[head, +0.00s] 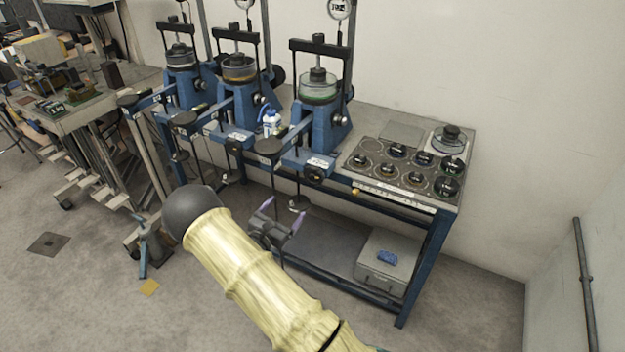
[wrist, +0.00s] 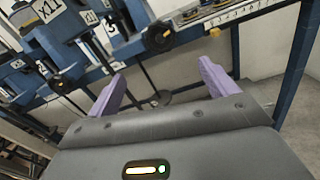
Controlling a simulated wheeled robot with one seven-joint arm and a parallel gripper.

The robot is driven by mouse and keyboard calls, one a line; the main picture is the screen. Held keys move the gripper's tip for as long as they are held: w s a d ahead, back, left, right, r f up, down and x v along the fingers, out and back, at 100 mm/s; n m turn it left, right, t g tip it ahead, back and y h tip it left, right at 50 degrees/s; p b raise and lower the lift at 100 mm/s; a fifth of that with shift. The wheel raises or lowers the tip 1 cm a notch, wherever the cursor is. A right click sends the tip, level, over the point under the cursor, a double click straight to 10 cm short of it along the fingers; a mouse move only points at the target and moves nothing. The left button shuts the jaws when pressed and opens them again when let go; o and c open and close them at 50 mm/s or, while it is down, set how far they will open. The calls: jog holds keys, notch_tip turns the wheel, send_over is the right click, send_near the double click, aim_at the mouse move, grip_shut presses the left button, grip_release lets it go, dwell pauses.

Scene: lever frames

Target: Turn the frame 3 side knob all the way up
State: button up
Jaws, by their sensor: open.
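Three blue lever frames stand in a row on a bench. The rightmost one, frame 3 (head: 322,125), carries a clear round cell with green on top. Small round knobs (head: 338,119) show on its right side; I cannot tell how far they are turned. A black knob (head: 316,172) sits low at its front, and also shows in the wrist view (wrist: 158,37), near a label with a 3. My gripper (head: 283,213) has purple fingers apart and empty, in front of and below the bench edge. In the wrist view its fingers (wrist: 162,72) point toward the bench front.
A panel with several black weights (head: 405,170) lies right of frame 3. A white bottle (head: 271,122) stands between frames 2 and 3. A grey box (head: 385,262) rests on the lower shelf. Hanging weights are below the lever arms. The floor in front is open.

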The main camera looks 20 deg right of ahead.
aim_at(312, 177)
jog(key=p+x, duration=0.2)
jog(key=x, duration=1.3)
jog(key=shift+w+d, duration=0.2)
jog(key=c, duration=1)
jog(key=shift+a, duration=0.1)
